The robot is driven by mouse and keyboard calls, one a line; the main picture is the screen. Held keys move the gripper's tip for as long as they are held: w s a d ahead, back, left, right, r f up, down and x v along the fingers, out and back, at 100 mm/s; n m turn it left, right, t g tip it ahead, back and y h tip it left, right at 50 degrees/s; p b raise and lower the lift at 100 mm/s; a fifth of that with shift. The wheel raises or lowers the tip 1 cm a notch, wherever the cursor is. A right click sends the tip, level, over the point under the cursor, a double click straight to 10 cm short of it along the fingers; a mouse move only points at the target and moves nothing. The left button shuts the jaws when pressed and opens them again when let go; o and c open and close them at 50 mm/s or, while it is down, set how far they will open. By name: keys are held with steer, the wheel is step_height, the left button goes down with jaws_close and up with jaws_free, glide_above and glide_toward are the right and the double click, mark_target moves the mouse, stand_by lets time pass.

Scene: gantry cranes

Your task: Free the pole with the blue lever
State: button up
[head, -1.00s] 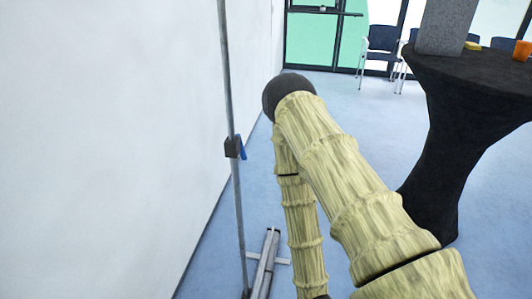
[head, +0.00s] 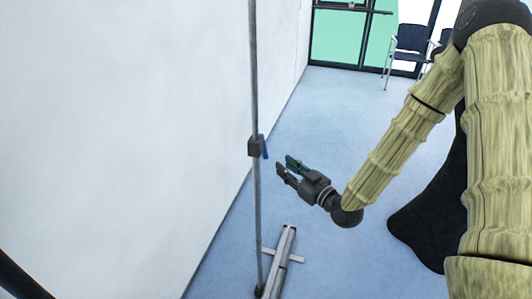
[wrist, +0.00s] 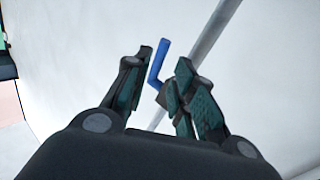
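A thin grey pole (head: 255,85) stands upright beside the white wall in the head view. It also crosses the wrist view (wrist: 212,36) at a slant. A dark clamp block (head: 255,146) sits on the pole, with a small blue lever (head: 265,150) on its right side. My gripper (head: 283,166) is open and empty, just right of and slightly below the lever, with its fingers pointing at the pole. In the wrist view, the bent blue lever (wrist: 158,62) shows between the two fingertips of my gripper (wrist: 164,62), apparently beyond them. The clamp is mostly hidden there by the right finger.
The pole's grey metal foot (head: 283,252) lies on the blue floor. The white wall (head: 120,120) is close on the left. Chairs (head: 408,45) stand at the back. The floor between is clear.

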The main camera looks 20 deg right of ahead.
mark_target(266, 153)
steer(key=p+x, duration=0.2)
steer(key=x, duration=0.8)
steer(key=shift+w+a+f, duration=0.1)
steer(key=shift+w, duration=0.05)
steer(key=shift+c, duration=0.4)
